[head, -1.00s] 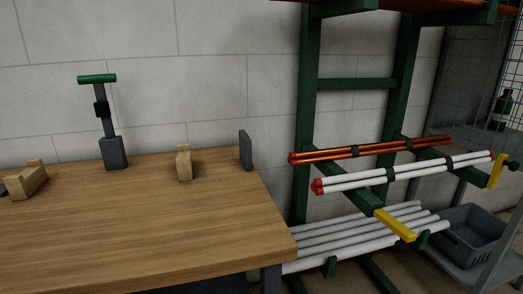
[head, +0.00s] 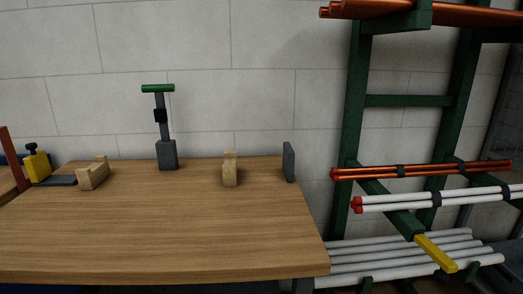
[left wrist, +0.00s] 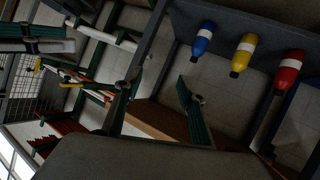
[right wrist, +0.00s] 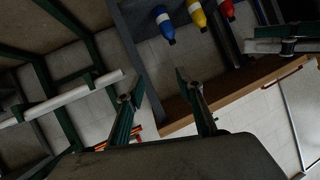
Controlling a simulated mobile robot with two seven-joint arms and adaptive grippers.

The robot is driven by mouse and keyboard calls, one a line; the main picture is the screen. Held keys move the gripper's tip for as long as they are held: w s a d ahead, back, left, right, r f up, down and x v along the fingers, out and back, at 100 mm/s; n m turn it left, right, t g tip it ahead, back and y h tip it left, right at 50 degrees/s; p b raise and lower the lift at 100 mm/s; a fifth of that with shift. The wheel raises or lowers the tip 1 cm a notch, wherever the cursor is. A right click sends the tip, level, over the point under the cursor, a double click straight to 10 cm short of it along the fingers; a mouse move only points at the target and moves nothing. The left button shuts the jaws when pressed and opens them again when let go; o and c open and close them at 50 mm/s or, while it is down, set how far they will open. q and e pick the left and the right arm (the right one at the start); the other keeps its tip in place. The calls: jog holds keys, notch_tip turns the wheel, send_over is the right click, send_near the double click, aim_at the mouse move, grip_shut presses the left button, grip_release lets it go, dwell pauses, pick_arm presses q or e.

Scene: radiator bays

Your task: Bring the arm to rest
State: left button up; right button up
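Neither of my arms shows in the head view. In the left wrist view, my left gripper (left wrist: 160,88) has its two green fingers spread apart with nothing between them. In the right wrist view, my right gripper (right wrist: 158,84) also has its fingers spread apart and empty. Both hang in free space, and neither touches anything that I can see.
A wooden workbench (head: 180,235) carries two wooden blocks (head: 93,174) (head: 230,170), a green-topped stand (head: 167,153) and a yellow clamp-like device (head: 37,165). A green rack (head: 352,130) at right holds orange pipes (head: 430,171) and white pipes (head: 450,199). Colored bottles (left wrist: 246,55) show in the wrist views.

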pick_arm(q)
notch_tip(320, 180, up, 5)
jog(key=w+a+m+p, duration=0.1)
jog(key=w+a+p, duration=0.1)
jog(key=p, duration=0.4)
pick_arm(e)
notch_tip(320, 180, up, 5)
jog(key=w+d+n, duration=0.1)
jog(key=w+d, duration=0.1)
pick_arm(q)
jog(key=s+a+f+m+g+y+p, duration=0.1)
jog(key=s+a+f+y+p, duration=0.1)
jog(key=s+a+p, duration=0.2)
jog(key=a+p, duration=0.3)
jog(key=p, duration=0.5)
jog(key=shift+s+a+f+m+g+y, duration=0.15)
jog(key=shift+s+m+g+y, duration=0.15)
jog(key=shift+s+g, duration=0.1)
pick_arm(e)
jog(key=s+d+f+n+g+h, duration=0.1)
jog(key=s+d+f+h, duration=0.1)
jog(key=s+d, duration=0.2)
jog(key=d, duration=0.2)
jog(key=shift+s+d+f+g+h, duration=0.15)
jog(key=shift+s+d+g+h, duration=0.15)
jog(key=shift+d+g, duration=0.1)
pick_arm(q)
jog(key=shift+w, duration=0.1)
